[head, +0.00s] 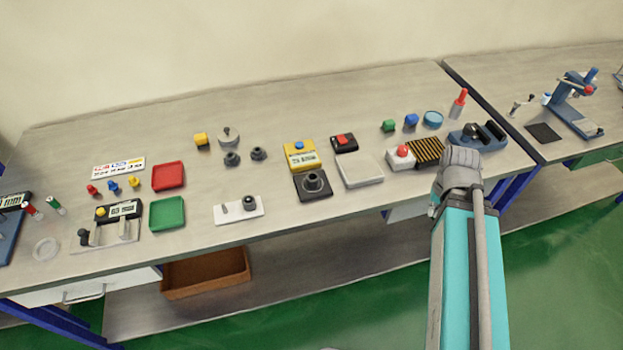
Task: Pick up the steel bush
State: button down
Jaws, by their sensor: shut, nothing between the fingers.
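No part is clearly recognisable as the steel bush in the head view. Two small dark grey round parts, one on the left (232,158) and one on the right (258,153), stand on the bench near its middle. Behind them is a lighter grey round part with a knob (228,137). A dark round part (249,203) stands on a white plate (232,216) nearer the front edge. I cannot tell which of these is the bush. My turquoise arm reaches up at the right and ends in a grey joint over the bench front; no gripper fingers show.
Red (168,176) and green (167,213) trays lie left of centre. A black base with a round socket (313,184), a yellow box (300,155) and a pale grey plate (361,170) stand right of the parts. The back left of the bench (110,130) is bare.

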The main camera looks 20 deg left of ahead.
aim_at(313, 178)
jog(key=u, duration=1.2)
jog(key=k, duration=0.55)
jog(key=z, duration=0.15)
